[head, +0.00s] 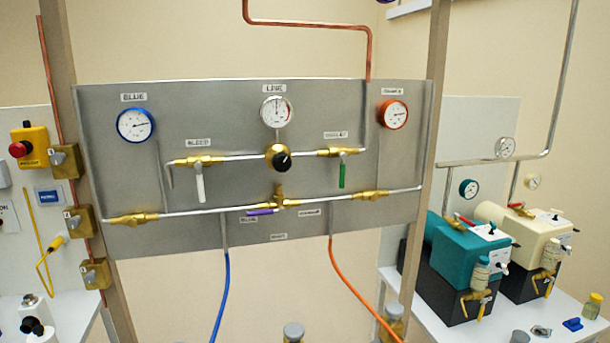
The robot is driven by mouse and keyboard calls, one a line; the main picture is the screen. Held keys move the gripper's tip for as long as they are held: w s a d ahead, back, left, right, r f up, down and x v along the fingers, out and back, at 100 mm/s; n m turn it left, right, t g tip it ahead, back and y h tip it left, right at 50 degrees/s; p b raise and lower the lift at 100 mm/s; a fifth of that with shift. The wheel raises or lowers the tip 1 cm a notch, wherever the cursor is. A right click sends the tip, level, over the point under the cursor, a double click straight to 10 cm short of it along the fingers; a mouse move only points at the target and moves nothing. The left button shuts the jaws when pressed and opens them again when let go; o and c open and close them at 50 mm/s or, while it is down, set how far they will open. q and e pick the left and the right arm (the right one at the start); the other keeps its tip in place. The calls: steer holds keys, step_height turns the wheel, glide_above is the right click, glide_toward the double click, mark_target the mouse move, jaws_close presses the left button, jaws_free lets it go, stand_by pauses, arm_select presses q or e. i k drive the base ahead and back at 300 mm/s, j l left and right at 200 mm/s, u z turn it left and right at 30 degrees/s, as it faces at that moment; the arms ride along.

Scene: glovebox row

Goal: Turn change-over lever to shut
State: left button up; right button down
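The grey metal panel (110,180) faces me, slightly tilted in the picture. A purple lever (260,212) sits at the brass change-over valve (279,200) low in the middle of the panel. The lever points left, close above a small label (249,219) that seems to read BLUE. Another label (309,212) is to the right of the valve, and a third label (279,237) is below it; their print is too small to read surely. Neither of my grippers is in view.
A white-handled valve (200,185), a black knob (279,158) and a green-handled valve (342,175) sit above the lever. Blue (222,290) and orange (360,292) hoses hang below the panel. A bench (430,315) with teal and cream units stands right.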

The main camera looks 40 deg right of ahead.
mark_target(281, 211)
steer(key=l+z, duration=0.2)
steer(key=z, duration=0.25)
steer(key=i+l+z, duration=0.1)
steer(key=z, duration=0.35)
steer(key=i+l+z, duration=0.1)
steer(key=z, duration=0.35)
steer(key=l, duration=0.15)
